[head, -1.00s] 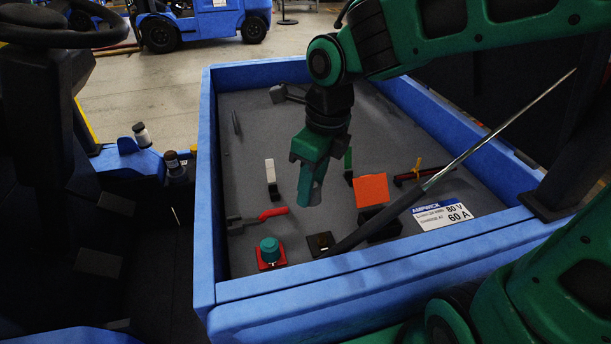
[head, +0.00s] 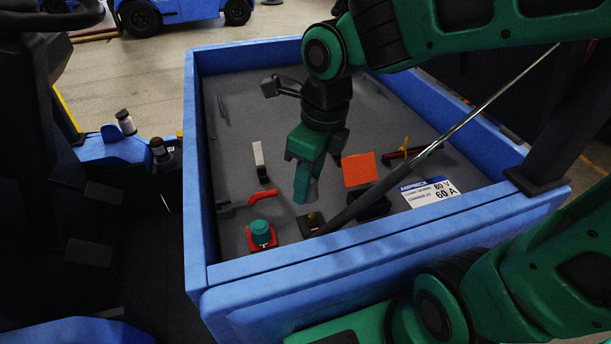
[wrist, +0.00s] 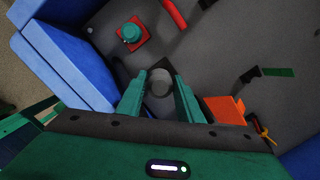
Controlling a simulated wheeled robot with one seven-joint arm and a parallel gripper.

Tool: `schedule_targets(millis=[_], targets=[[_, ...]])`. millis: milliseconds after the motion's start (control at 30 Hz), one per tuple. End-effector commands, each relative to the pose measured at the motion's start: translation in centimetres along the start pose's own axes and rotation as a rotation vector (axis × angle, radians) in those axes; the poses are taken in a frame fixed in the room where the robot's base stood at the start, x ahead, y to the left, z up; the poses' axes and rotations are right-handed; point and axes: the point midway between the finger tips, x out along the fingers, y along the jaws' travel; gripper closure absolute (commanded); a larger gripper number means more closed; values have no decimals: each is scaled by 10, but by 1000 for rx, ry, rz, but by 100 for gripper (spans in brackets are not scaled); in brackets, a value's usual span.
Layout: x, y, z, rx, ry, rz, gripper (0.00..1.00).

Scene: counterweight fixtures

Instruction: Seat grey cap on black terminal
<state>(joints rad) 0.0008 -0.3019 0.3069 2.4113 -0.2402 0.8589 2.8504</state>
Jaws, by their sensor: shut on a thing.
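The grey cap (wrist: 160,82) is round and sits between the two green fingers of my gripper (wrist: 159,90) in the wrist view. In the head view my gripper (head: 304,188) points down, shut on the cap, above the tray floor. The black terminal (head: 311,224) is a dark square block with a small brassy post, at the front of the tray. My gripper is above and slightly behind it in the picture, with a small gap between them. In the wrist view the cap and fingers hide most of the terminal.
A red terminal (head: 261,240) with a teal cap stands left of the black one. A dark strut (head: 385,187) slants close by on the right, near an orange block (head: 358,170). A red-handled tool (head: 268,192) lies behind. The blue front wall (head: 390,244) is near.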

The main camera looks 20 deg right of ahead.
Motion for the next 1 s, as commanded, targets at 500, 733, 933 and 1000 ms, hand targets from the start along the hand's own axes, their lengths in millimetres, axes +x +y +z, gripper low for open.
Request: schedule_targets(millis=[500,733,933,1000], targets=[[27,0,-4,0,0,0,76],[39,0,-6,0,1,2,76],[49,0,-7,-1,1,1,76],[52,0,-8,-1,2,1,76]])
